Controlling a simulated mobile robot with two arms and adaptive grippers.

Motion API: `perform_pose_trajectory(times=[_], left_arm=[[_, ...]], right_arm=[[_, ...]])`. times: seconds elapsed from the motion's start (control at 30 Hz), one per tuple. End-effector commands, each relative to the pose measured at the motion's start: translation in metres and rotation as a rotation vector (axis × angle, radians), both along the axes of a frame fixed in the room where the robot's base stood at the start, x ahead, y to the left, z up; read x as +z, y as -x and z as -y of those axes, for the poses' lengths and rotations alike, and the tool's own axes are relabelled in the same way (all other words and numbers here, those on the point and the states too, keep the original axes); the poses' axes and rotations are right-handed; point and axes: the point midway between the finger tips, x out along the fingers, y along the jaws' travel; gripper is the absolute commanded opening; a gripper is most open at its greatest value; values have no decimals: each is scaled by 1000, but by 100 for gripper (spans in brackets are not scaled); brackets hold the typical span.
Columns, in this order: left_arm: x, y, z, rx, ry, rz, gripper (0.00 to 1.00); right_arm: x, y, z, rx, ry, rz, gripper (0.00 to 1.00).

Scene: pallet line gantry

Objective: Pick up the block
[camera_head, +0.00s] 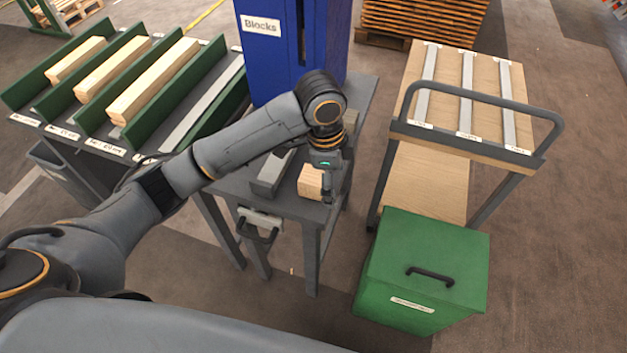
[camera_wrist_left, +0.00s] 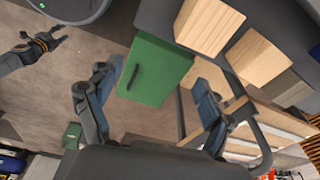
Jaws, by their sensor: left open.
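A pale wooden block (camera_head: 311,182) lies near the front edge of the small grey table (camera_head: 232,190) under the blue Blocks dispenser. My left gripper (camera_head: 328,190) is just right of the block in the head view and partly covers it. In the left wrist view two wooden blocks, one at the top (camera_wrist_left: 208,25) and one to its right (camera_wrist_left: 257,58), lie on the dark tabletop. The open fingers of my left gripper (camera_wrist_left: 150,102) have neither block between them. My right gripper (camera_wrist_left: 45,43) is small at the upper left of the wrist view; its opening is unclear.
The blue dispenser (camera_head: 272,58) stands behind the block. A rack with green dividers (camera_head: 205,62) and wooden beams is at the left. A cart with a grey handle (camera_head: 552,105) and a green box (camera_head: 425,255) stand at the right. Floor is clear between table and box.

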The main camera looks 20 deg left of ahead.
Motion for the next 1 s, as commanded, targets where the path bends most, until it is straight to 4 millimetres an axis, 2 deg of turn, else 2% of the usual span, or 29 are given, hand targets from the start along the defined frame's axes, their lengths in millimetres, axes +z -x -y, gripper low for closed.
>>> perform_pose_trajectory(times=[0.03, 0.2, 0.3, 0.37, 0.47, 0.73, 1.0], left_arm=[[15, -14, -12, -25, -40, 2, 81], [49, -35, -38, -85, -116, -25, 81], [59, -40, -46, -98, -136, -37, 81], [59, -41, -48, -103, -141, -41, 81], [48, -41, -49, -104, -144, -47, 81], [-4, -41, -50, -103, -142, -45, 81], [-26, -40, -51, -104, -142, -42, 81]], right_arm=[[0, 0, -2, 0, -3, -1, 40], [0, 0, -3, 1, -4, 0, 40], [0, 0, -3, 1, -4, 0, 40], [0, 0, -2, 2, -3, 0, 40], [1, 0, 0, 3, 0, 0, 40], [4, 0, 5, 5, 6, 0, 40], [6, 0, 5, 4, 5, 1, 40]])
